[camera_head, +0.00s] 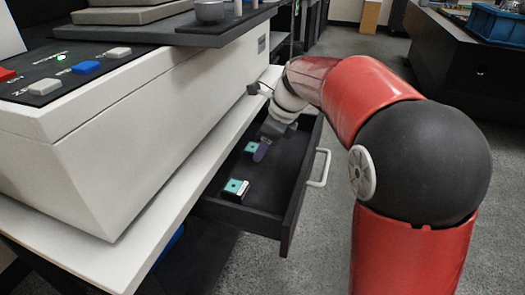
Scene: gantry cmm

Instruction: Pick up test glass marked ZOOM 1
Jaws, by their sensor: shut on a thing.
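Two small test glasses with teal tops and white and black edges are in the open dark drawer. The near test glass (236,188) lies free on the drawer floor. My gripper reaches down into the drawer and is shut on this far glass. The markings are too small to read, so I cannot tell which glass is marked ZOOM 1. I cannot tell whether the held glass touches the floor.
The drawer (262,221) is pulled out, with a light handle (319,168) on its right front. A white machine (150,130) with colored buttons stands at left, on a white-edged bench (150,240). Another dark bench with a blue bin (497,24) is at back right. Grey floor is clear between.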

